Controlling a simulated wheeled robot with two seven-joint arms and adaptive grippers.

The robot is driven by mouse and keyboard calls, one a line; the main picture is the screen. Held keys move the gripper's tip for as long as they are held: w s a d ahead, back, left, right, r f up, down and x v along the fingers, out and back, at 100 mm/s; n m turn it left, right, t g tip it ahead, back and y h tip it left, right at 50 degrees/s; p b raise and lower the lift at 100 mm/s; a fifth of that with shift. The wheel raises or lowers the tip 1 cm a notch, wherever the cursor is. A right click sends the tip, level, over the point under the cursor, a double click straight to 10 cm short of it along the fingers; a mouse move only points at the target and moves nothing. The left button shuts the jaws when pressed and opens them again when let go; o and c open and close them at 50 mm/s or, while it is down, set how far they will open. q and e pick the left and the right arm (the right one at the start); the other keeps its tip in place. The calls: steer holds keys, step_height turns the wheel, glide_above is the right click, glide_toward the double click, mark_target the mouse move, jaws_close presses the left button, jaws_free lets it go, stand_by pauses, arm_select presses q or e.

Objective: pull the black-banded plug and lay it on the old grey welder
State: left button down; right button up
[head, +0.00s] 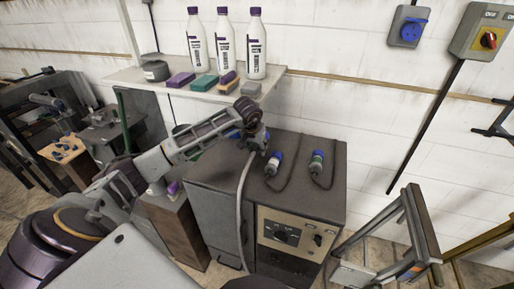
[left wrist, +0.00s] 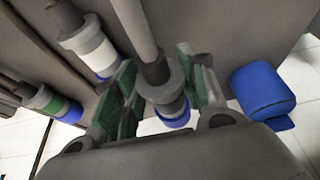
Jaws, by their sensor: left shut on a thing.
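My left gripper (head: 258,142) is over the back left of the grey welder's top (head: 300,203). In the left wrist view its green-padded fingers (left wrist: 162,98) are shut on a plug (left wrist: 168,112) with a grey body, a dark collar and a blue rim. The pads partly hide its band, so I cannot be sure of the band's colour. A pale grey cable (head: 242,195) hangs from the held plug down the welder's front. A white-banded plug (head: 273,163) and a green-banded plug (head: 316,165) lie on the top. My right gripper is not in view.
A blue fitting (left wrist: 262,92) is close beside the gripper. A shelf (head: 125,77) with bottles and coloured blocks is behind my arm. A blue wall socket (head: 411,32) and a red-knobbed switch box (head: 487,40) are on the wall. The welder's front top is mostly clear.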

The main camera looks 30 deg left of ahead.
arm_select(q)
steer(key=shift+a+f, duration=0.1)
steer(key=shift+f, duration=0.15)
steer(key=shift+f+b, duration=0.7)
steer(key=shift+f, duration=0.4)
steer(key=shift+f+b, duration=0.45)
steer(key=shift+f, duration=0.35)
steer(key=shift+f+b, duration=0.3)
steer(key=shift+f, duration=0.3)
steer(key=c, duration=1.2)
jaws_free()
steer(key=shift+c, duration=0.2)
steer(key=o, duration=0.5)
steer(key=shift+v, duration=0.8)
steer(key=v, duration=0.9)
steer(key=shift+s+r, duration=0.25)
steer(key=shift+r, duration=0.4)
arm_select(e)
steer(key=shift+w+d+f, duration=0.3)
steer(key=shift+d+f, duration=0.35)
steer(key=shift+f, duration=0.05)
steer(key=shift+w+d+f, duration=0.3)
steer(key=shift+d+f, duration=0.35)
